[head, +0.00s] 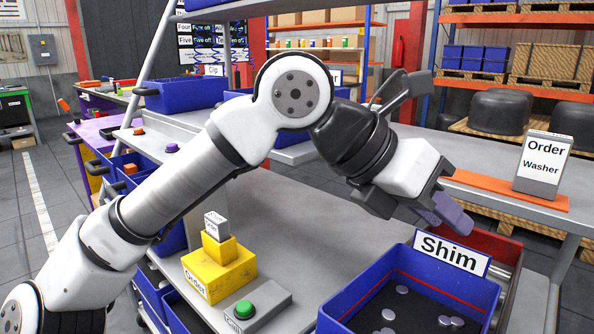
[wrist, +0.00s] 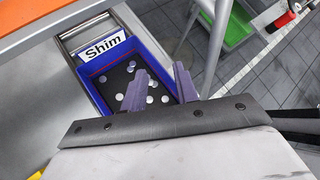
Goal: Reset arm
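My gripper (head: 446,212) hangs at the end of my bent arm, above and behind the blue Shim bin (head: 352,294) in the head view. In the wrist view my gripper (wrist: 160,70) shows two purple fingers spread apart with nothing between them. The Shim bin (wrist: 94,69) lies below and beyond the fingers, with several round silver shims (wrist: 130,70) loose on its dark floor. The fingers hide part of the bin.
A yellow stepped block (head: 218,276) and a grey box with a green button (head: 244,308) stand on the grey table. An Order Washer sign block (head: 541,165) stands on an orange strip at right. A red bin (head: 487,246) sits behind the Shim bin.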

